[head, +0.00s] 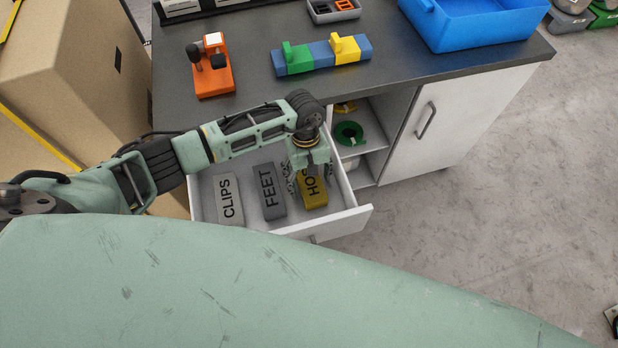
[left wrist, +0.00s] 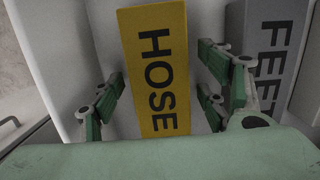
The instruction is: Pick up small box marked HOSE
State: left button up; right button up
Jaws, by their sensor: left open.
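The small yellow box marked HOSE (head: 314,194) lies in the open white drawer, at the right end of a row of boxes. My left gripper (head: 306,180) reaches down into the drawer over it and hides part of its lettering. In the left wrist view the yellow HOSE box (left wrist: 158,70) stands between the green fingers of my left gripper (left wrist: 160,102). The fingers are open, with a gap on each side of the box. My right gripper is not in view.
Grey boxes marked FEET (head: 268,192) and CLIPS (head: 228,200) lie left of the HOSE box. The drawer's front wall (head: 335,222) is close by. Above is the dark countertop (head: 250,85) with an orange device (head: 211,70) and a blue bin (head: 470,25). Cardboard boxes (head: 75,70) stand left.

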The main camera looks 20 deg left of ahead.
pick_arm(q)
jog(key=shift+c, duration=0.4)
jog(key=c, duration=1.2)
